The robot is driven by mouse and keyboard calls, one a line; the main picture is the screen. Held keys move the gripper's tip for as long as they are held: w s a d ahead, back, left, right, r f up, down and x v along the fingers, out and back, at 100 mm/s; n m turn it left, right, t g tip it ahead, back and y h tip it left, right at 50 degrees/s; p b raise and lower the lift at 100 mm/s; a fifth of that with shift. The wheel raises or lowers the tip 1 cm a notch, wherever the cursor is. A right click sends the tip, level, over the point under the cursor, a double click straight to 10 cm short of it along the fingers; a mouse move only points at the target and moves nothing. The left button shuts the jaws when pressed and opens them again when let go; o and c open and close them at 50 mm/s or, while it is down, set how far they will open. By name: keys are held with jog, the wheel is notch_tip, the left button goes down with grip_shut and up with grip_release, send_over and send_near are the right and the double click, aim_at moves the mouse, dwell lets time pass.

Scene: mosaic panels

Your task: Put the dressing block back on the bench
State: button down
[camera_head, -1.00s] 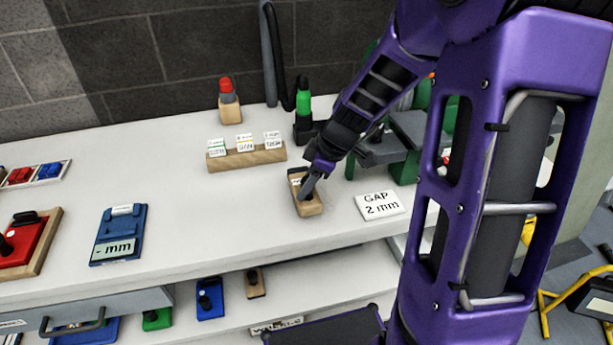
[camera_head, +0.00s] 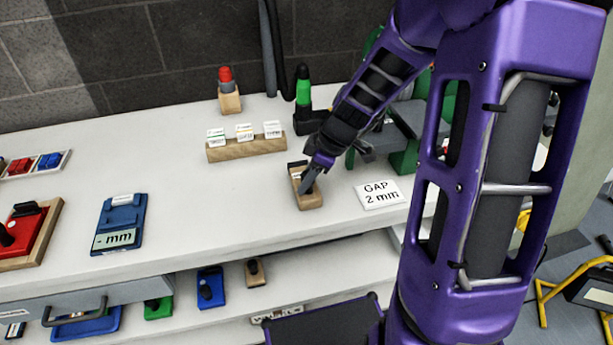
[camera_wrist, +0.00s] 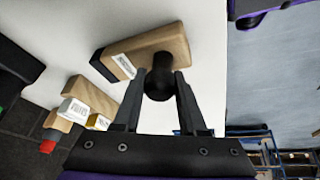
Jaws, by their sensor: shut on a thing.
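The dressing block (camera_head: 312,201) is a small wooden block with a dark end, a white label and a black knob. It is at the white bench top (camera_head: 240,205), left of the GAP 2 mm card; I cannot tell whether it touches the surface. In the wrist view the block (camera_wrist: 176,42) lies just past my fingertips. My gripper (camera_head: 306,187) is shut on its black knob, which shows between the two fingers in the wrist view (camera_wrist: 158,78). The fingers hide part of the block in the head view.
The GAP 2 mm card (camera_head: 380,194) lies right of the block. A wooden rack with cards (camera_head: 247,149) and a red-topped wooden piece (camera_head: 229,92) stand behind. A blue gauge (camera_head: 120,224) lies left. A similar block (camera_head: 255,273) is on the lower shelf. Bench left of the block is clear.

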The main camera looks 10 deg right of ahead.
jog(key=shift+c, duration=1.9)
grip_release()
jog(key=shift+f, duration=0.1)
jog(key=p+v, duration=0.3)
jog(key=v, duration=1.4)
jog(key=shift+r, duration=0.25)
